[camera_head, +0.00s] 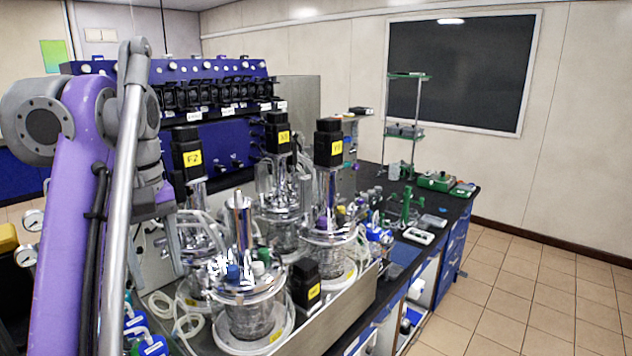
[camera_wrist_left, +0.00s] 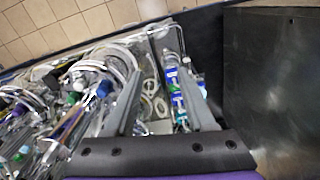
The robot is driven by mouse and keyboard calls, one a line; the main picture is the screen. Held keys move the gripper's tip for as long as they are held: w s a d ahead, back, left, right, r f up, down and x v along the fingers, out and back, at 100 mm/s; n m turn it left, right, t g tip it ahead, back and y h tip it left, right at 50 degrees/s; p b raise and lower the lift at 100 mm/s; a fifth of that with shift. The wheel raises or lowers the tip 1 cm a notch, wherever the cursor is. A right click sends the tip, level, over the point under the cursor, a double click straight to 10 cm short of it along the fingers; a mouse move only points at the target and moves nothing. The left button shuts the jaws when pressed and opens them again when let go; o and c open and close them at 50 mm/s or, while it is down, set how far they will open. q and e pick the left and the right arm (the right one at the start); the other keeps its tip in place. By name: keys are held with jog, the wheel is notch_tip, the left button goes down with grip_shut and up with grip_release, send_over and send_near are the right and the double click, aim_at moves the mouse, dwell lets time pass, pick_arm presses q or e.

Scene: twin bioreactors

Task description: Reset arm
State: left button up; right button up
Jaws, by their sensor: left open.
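My left arm (camera_head: 75,210) comes in at the left of the head view, purple and grey, raised in front of the bench. My left gripper (camera_head: 160,262) hangs with its fingers pointing down, left of the nearest glass bioreactor vessel (camera_head: 247,315). In the left wrist view my left gripper (camera_wrist_left: 158,85) has its two grey fingers spread apart, with nothing held between them. Coiled pale tubing and blue-and-white fittings (camera_wrist_left: 177,95) show beyond the fingers. My right gripper is not in view.
Several glass vessels with black, yellow-labelled motors (camera_head: 328,143) crowd the bench. A blue pump rack (camera_head: 205,70) stands behind them. A dark bench top (camera_head: 455,208) with green racks extends right. The tiled floor (camera_head: 520,290) at the right is clear.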

pick_arm(q)
jog(key=s+d+f+m+t, duration=0.2)
jog(key=s+f, duration=0.2)
jog(key=f, duration=0.8)
jog(key=s+d+f+m+t, duration=0.2)
jog(key=s+f+m, duration=0.1)
jog(key=f, duration=0.9)
jog(key=s+d+f+m+t, duration=0.2)
jog(key=s+f, duration=0.3)
jog(key=f, duration=0.8)
jog(key=shift+s+m, duration=0.35)
jog(key=shift+m, duration=0.15)
